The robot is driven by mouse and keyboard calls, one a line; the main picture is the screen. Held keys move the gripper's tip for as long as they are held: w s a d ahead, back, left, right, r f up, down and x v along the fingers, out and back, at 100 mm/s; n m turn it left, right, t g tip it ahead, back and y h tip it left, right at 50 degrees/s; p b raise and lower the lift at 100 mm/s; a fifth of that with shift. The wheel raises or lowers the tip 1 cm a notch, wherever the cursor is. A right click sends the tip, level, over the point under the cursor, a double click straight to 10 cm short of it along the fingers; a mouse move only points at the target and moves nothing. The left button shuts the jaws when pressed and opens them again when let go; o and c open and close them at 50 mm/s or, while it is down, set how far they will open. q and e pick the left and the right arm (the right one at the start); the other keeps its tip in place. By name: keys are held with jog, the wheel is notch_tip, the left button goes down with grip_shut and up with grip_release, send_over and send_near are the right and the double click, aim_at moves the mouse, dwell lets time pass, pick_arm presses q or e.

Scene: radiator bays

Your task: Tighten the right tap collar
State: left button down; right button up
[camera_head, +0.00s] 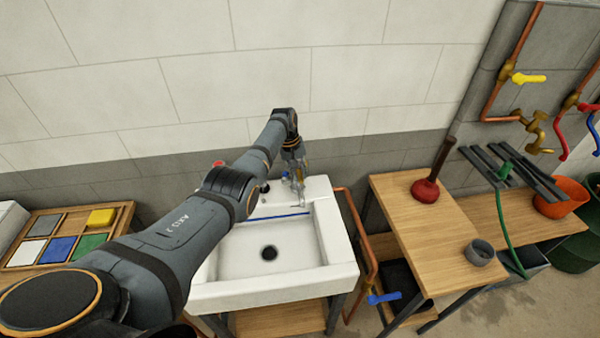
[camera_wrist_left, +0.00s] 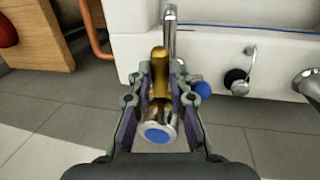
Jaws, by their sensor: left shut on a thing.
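The white sink (camera_head: 340,268) stands against the wall. The right tap's brass part (camera_wrist_left: 159,62) and its chrome end with a blue cap (camera_wrist_left: 157,134) show in the left wrist view. My left gripper (camera_wrist_left: 162,82) is shut around this brass collar, one finger on each side. In the head view my left gripper (camera_head: 293,168) is at the back right of the sink, by the chrome spout (camera_head: 298,190). The gripper hides most of the tap there. My right gripper is not in view.
A wooden bench (camera_head: 400,206) with a red plunger (camera_head: 427,188) and a grey cup (camera_head: 480,253) stands right of the sink. A copper pipe (camera_head: 362,240) runs down between them. My left arm covers the sink's left side. A tray of coloured tiles (camera_head: 22,268) lies left.

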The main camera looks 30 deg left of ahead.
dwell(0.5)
pick_arm(q)
jog(key=c, duration=1.3)
grip_release()
jog(key=shift+o, duration=0.2)
jog(key=shift+a+r, duration=0.1)
jog(key=shift+r, duration=0.15)
notch_tip(320, 180, up, 11)
jog(key=s+a, duration=0.1)
jog(key=a, duration=0.1)
jog(key=shift+s+r, duration=0.2)
